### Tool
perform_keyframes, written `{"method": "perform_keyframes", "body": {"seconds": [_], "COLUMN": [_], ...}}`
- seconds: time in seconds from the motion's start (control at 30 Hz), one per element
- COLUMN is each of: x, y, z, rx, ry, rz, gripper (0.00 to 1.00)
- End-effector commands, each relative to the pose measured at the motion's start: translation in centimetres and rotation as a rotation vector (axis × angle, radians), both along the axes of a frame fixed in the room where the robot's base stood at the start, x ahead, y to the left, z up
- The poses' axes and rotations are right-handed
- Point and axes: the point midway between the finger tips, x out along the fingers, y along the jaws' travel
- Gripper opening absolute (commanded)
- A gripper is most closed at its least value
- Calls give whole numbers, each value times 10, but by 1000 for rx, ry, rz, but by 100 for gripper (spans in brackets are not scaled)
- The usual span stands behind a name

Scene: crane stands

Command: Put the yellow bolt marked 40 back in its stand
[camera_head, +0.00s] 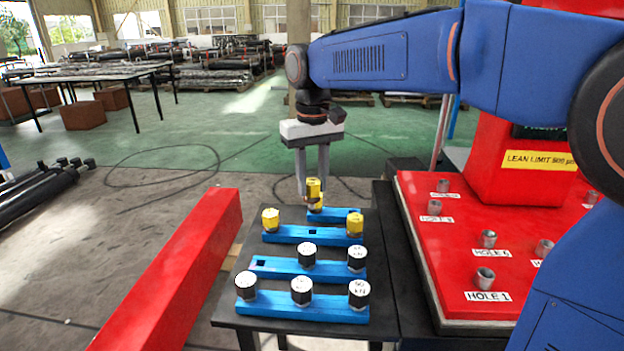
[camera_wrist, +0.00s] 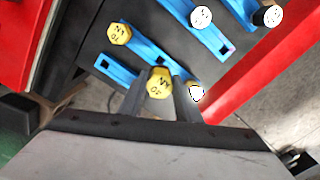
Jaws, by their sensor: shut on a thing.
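My gripper (camera_head: 314,184) points down and is shut on a yellow bolt (camera_head: 313,190), upright between its fingers. In the wrist view the bolt (camera_wrist: 158,84) shows a marking that looks like 40 kN. In the head view it overlaps the left end of the short rear blue stand (camera_head: 340,215); I cannot tell whether it touches. That stand in the wrist view (camera_wrist: 122,75) shows an open hole. The blue stand in front (camera_head: 290,234) has yellow bolts at left (camera_head: 270,219) and right (camera_head: 355,224), with an empty square hole between them.
Two nearer blue stands hold white-topped black bolts; one (camera_head: 284,268) has an empty left hole, the front one (camera_head: 325,309) is full. A red beam (camera_head: 175,270) lies left of the dark table (camera_head: 228,312). A red panel (camera_head: 450,270) with labelled holes stands right.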

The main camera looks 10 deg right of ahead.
Motion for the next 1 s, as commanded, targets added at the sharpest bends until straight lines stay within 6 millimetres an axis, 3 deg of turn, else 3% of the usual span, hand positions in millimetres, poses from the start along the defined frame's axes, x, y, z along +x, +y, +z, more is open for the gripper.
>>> {"method": "perform_keyframes", "body": {"seconds": [0.23, 1.0], "x": [-2, -2], "y": [-1, -1], "z": [-5, -56], "rx": [0, 0], "ry": [0, 0], "rz": [14, 13], "gripper": [5, 5]}}
